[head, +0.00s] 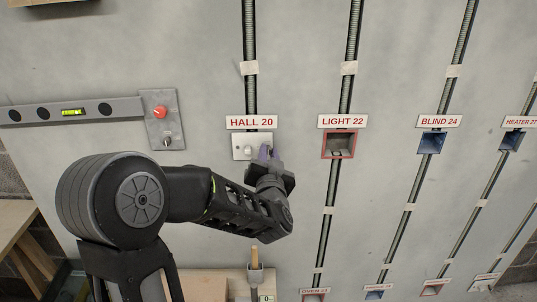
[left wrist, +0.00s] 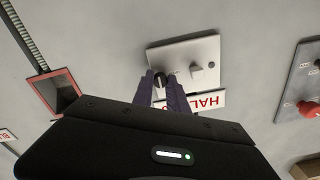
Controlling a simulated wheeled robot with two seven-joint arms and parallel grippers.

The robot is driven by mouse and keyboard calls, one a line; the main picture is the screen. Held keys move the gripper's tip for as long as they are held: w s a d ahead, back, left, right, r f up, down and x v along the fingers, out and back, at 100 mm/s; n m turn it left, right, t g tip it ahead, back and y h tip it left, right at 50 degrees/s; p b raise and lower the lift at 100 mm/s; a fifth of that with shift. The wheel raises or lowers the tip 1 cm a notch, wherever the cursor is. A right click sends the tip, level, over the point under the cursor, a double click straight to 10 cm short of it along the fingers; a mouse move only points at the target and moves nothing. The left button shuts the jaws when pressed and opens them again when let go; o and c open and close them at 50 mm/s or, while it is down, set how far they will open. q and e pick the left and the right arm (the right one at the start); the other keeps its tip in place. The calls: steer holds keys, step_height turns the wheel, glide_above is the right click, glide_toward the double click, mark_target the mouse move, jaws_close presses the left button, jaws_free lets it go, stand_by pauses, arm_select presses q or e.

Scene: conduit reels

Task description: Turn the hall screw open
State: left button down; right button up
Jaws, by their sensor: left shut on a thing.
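The hall plate (head: 239,141) is a pale square plate on the wall under the red-lettered HALL 20 label (head: 251,122). It also shows in the left wrist view (left wrist: 207,49). My left gripper (head: 269,153) is at the right part of this plate. In the left wrist view its two purple fingers (left wrist: 159,88) are closed on the hall screw (left wrist: 158,78), a small dark piece at the plate, mostly hidden between the fingertips. A white knob (left wrist: 196,72) on the same plate stands free beside the fingers. My right gripper is not in view.
A grey panel with a red knob (head: 160,112) and a spirit level (head: 70,112) are left of the plate. The red-framed LIGHT 22 box (head: 338,145) is to the right, then blue boxes (head: 431,143). Dark conduits run along the wall. A wooden-handled tool (head: 255,257) is below.

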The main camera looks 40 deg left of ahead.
arm_select(q)
steer(key=shift+f, duration=0.1)
stand_by(0.4)
steer(key=shift+n+b, duration=8.4)
steer(key=shift+n, duration=0.7)
steer(key=c, duration=1.3)
jaws_free()
steer(key=shift+s, duration=0.1)
